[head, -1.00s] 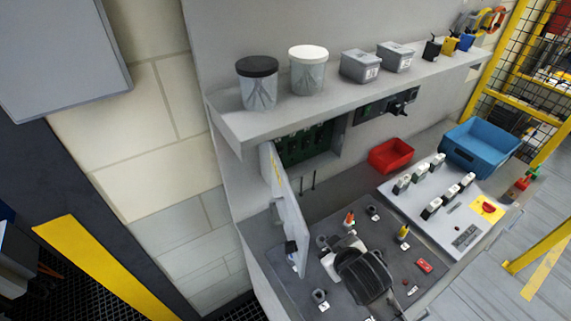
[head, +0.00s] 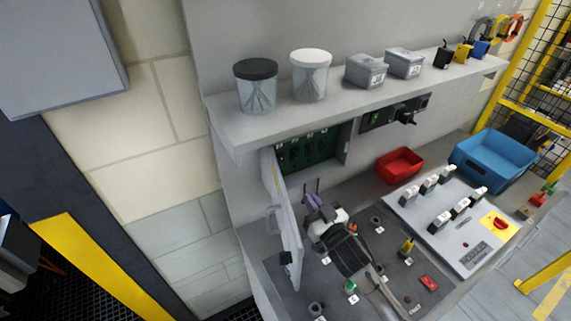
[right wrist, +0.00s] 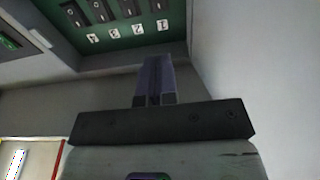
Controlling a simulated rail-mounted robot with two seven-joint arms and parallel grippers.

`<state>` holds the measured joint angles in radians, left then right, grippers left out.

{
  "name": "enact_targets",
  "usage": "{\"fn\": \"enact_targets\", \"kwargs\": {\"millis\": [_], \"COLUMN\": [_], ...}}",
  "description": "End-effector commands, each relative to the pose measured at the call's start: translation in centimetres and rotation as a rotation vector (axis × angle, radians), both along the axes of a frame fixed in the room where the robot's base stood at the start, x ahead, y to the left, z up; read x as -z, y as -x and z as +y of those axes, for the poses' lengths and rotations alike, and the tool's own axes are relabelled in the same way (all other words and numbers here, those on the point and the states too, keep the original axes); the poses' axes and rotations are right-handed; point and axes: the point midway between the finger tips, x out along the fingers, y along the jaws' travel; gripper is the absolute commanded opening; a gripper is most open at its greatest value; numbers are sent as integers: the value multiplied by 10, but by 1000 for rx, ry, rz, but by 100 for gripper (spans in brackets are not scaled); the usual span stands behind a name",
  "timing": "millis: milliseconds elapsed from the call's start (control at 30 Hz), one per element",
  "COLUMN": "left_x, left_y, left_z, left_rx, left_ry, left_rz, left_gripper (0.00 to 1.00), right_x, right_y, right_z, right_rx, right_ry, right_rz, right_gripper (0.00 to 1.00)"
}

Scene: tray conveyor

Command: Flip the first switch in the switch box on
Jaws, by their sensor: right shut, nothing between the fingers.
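The switch box (head: 343,142) is set in the wall under the shelf. Its green panel (head: 312,149) carries a row of small switches, and its grey door (head: 286,228) stands open to the left. In the right wrist view several dark switches (right wrist: 103,11) with white number labels below show at the top. Their tops are cut off, and the settings are hard to tell. My right gripper (head: 310,197) is just below the box, right of the door, apart from the switches. Its fingers (right wrist: 155,70) are shut and empty, pointing toward the panel. My left gripper is not in view.
The shelf (head: 345,108) with jars and boxes overhangs the box. The open door stands close to my right gripper's left side.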

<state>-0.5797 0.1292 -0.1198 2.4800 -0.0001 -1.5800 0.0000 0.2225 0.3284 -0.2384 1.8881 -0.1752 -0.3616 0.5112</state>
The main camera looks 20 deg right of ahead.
Motion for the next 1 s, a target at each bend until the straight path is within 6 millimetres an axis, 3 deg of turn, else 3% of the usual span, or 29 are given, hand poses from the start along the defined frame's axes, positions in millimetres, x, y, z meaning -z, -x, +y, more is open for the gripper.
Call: {"fn": "enact_targets", "kwargs": {"millis": [533, 667, 1000], "left_x": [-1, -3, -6], "left_y": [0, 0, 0], "left_z": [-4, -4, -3], "left_rx": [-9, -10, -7], "left_ry": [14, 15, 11], "left_rz": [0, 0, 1], "left_gripper": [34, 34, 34], "right_x": [-1, -4, -12], "right_y": [-7, -24, -88], "right_z": [1, 3, 13], "right_rx": [0, 2, 1], "right_ry": [-14, -14, -13], "right_rz": [5, 5, 5], "right_gripper": [0, 0, 0]}}
